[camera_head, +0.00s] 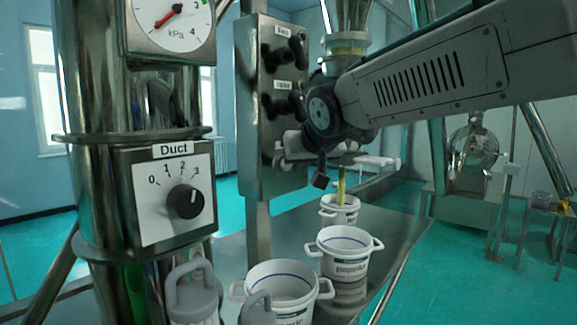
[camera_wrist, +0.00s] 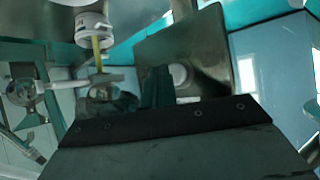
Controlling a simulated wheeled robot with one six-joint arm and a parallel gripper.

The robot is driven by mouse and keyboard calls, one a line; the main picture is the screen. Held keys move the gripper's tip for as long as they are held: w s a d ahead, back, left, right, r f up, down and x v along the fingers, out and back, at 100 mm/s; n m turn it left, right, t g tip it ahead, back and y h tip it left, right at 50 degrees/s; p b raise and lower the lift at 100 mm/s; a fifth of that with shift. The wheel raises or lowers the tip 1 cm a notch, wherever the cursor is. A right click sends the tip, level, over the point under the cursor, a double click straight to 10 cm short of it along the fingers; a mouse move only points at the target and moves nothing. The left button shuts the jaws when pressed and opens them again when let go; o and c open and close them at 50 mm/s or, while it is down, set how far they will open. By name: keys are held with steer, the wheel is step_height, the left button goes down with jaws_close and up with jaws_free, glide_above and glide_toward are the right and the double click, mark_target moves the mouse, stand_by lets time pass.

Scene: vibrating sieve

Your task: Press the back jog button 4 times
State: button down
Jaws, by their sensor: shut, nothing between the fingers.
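A metal control box (camera_head: 270,110) with dark knobs on its front stands left of my wrist in the head view. My gripper (camera_wrist: 157,87) is shut and empty, its dark fingers in front of a metal plate (camera_wrist: 205,45) in the wrist view. A pale round spot (camera_wrist: 178,75), possibly the jog button, shows on that plate right beside the fingers. I cannot tell whether they touch it. In the head view my arm reaches in from the right and ends close to the box's right side. No back jog button can be made out clearly there.
White buckets (camera_head: 343,248) stand on a metal table (camera_head: 225,250) below the box. A yellow stream (camera_head: 341,185) runs into the rear bucket (camera_head: 340,205). A steel duct (camera_head: 90,90) with a Duct dial (camera_head: 185,201) and a kPa gauge (camera_head: 170,20) stands at left.

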steer(key=s+d, duration=0.1)
steer(key=d, duration=0.1)
steer(key=s+d, duration=0.2)
stand_by(0.5)
steer(key=shift+s+f, duration=0.1)
stand_by(0.4)
steer(key=s+d+f+m+g+h, duration=0.1)
steer(key=s+d+f+g, duration=0.2)
steer(key=s+d+f, duration=0.3)
steer(key=s+d+f+m+g+h, duration=0.1)
steer(key=s+d+f+m+g, duration=0.1)
steer(key=s+d+f, duration=0.4)
steer(key=s+d+f+m+g+h, duration=0.1)
steer(key=s+d+f+g, duration=0.2)
steer(key=s, duration=1.8)
steer(key=d+f, duration=0.4)
steer(key=d, duration=0.5)
steer(key=shift+d+g+h, duration=0.15)
steer(key=shift+g+h, duration=0.25)
